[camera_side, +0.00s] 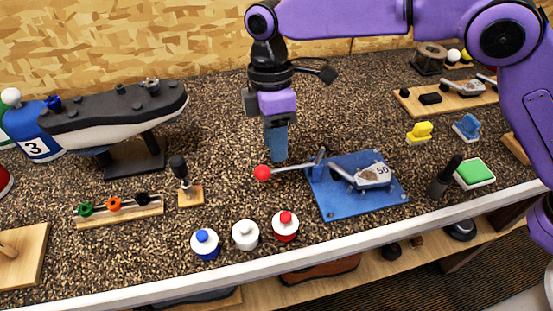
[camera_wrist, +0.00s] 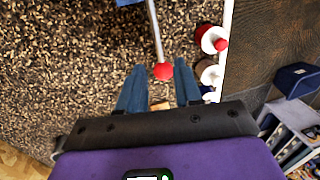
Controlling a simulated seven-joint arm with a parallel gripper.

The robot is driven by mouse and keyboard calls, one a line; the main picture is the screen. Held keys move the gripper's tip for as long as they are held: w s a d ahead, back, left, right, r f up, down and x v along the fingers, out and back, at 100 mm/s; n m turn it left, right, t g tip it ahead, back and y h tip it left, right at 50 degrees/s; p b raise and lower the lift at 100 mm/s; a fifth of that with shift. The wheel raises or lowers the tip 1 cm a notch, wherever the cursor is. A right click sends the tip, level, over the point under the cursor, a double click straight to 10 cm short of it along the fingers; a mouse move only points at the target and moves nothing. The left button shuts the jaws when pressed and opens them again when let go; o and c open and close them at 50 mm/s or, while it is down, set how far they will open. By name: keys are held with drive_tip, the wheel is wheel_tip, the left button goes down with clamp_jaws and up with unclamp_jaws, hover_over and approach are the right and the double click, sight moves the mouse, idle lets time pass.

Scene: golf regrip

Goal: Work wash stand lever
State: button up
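The wash stand has a blue base plate (camera_side: 335,203) with a grey clamp marked "50" on top. Its lever is a thin metal rod (camera_side: 291,168) ending in a red ball (camera_side: 262,173), reaching out to the left of the plate. My gripper (camera_side: 278,158) points down above the counter, just behind the rod near the ball in the side view. In the wrist view the blue fingers (camera_wrist: 159,68) are spread apart, with the red ball (camera_wrist: 163,71) and the lever rod (camera_wrist: 155,30) showing between and beyond their tips. Nothing is held; contact with the lever cannot be told.
A wooden block with a black-knobbed stick (camera_side: 189,193) stands to the left. A dark-handled tool (camera_side: 444,178) and a green pad (camera_side: 474,173) lie right.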

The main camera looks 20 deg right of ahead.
drive_tip(key=shift+s+f, duration=0.25)
drive_tip(key=shift+f, duration=1.05)
drive_tip(key=shift+s+f, duration=0.25)
drive_tip(key=shift+f, duration=1)
clamp_jaws()
